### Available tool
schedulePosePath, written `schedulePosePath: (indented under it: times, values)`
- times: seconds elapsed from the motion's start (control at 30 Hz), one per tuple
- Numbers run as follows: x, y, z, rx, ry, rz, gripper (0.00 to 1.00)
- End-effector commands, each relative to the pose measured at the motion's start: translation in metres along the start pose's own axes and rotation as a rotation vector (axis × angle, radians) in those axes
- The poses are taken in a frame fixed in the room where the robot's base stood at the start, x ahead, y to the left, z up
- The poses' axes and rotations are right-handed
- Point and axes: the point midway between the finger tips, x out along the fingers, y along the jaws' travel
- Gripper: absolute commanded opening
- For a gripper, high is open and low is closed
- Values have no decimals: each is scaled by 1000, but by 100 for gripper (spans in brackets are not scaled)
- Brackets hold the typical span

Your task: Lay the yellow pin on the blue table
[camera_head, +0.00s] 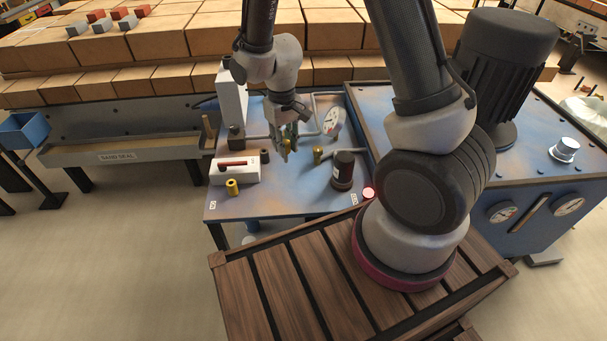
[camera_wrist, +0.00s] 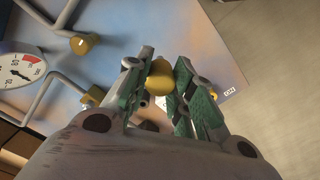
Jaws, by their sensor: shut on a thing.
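My gripper (camera_head: 287,153) hangs over the blue table (camera_head: 285,198), left of the dial, with its fingers pointing down. In the wrist view its fingers (camera_wrist: 160,95) are closed around the yellow pin (camera_wrist: 159,77), whose rounded yellow end shows between the fingertips. The fingers hide part of the pin. In the head view the pin is too small and covered to make out clearly. The gap between its lower end and the table top cannot be told.
On the table stand a yellow hollow cylinder (camera_head: 232,187), a white box with a red handle (camera_head: 236,168), a dark jar (camera_head: 343,170), a small brass piece (camera_head: 317,156), and a dial (camera_head: 334,121) with pipes. The front middle of the table is clear.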

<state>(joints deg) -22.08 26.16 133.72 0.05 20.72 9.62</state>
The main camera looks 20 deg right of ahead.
Motion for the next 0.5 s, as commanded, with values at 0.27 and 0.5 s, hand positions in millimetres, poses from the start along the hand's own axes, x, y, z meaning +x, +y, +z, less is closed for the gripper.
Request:
schedulePosePath:
  times: [0.27,0.5]
  values:
    - [46,0,0,7,6,-1,1]
    - [75,0,0,7,7,-1,1]
